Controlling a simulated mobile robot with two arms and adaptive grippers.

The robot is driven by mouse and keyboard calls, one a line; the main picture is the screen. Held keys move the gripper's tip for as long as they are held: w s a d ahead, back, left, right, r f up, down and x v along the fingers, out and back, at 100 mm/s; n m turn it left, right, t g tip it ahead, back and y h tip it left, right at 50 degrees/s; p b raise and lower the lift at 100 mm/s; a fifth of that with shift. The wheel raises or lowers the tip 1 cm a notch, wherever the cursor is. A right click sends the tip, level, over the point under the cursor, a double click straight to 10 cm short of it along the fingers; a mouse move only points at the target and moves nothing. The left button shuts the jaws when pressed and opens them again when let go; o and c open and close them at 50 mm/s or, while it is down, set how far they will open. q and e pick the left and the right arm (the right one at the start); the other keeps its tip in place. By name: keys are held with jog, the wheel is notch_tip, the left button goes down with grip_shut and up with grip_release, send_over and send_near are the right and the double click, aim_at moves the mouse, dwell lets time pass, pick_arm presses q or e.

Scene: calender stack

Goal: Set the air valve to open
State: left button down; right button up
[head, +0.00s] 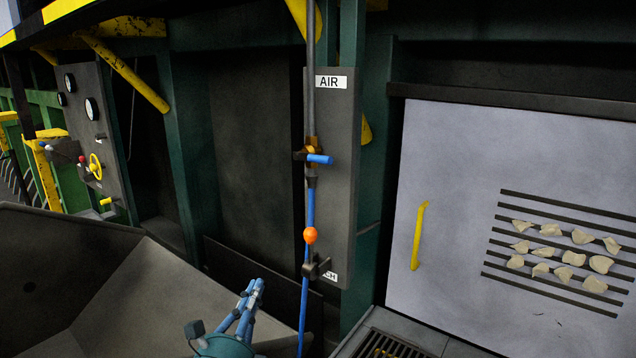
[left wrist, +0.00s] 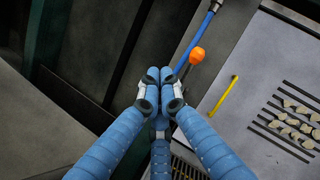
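The air valve (head: 311,150) sits on a vertical pipe in the head view, on a grey panel under a white AIR label (head: 331,82). Its blue handle (head: 320,159) points to the right, crosswise to the pipe. A blue hose (head: 309,205) runs down from it. My left gripper (head: 256,284) is below and left of the valve, apart from it. In the left wrist view its blue fingers (left wrist: 160,75) are drawn together at the tips, with nothing seen between them. My right gripper is in neither view.
An orange ball knob (head: 310,235) stands beside the hose above a lower fitting (head: 317,268); the knob also shows in the left wrist view (left wrist: 196,55). A pale door with a yellow handle (head: 418,236) is at right. A gauge panel (head: 97,122) stands far left.

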aim_at(312, 158)
pick_arm(q)
jog(key=d+r+m+h, duration=0.8)
jog(key=r+m+h, duration=0.3)
jog(key=m, duration=0.4)
jog(key=w+d+r+p, duration=0.2)
jog(key=w+r+p, duration=0.1)
jog(key=r, duration=0.2)
jog(key=w+d+r+y+p, duration=0.1)
jog(key=w+d+r+p, duration=0.1)
jog(key=w+r+p, duration=0.2)
jog(key=shift+d+r+t, duration=0.25)
jog(key=shift+r+t, duration=0.15)
jog(key=shift+r, duration=0.25)
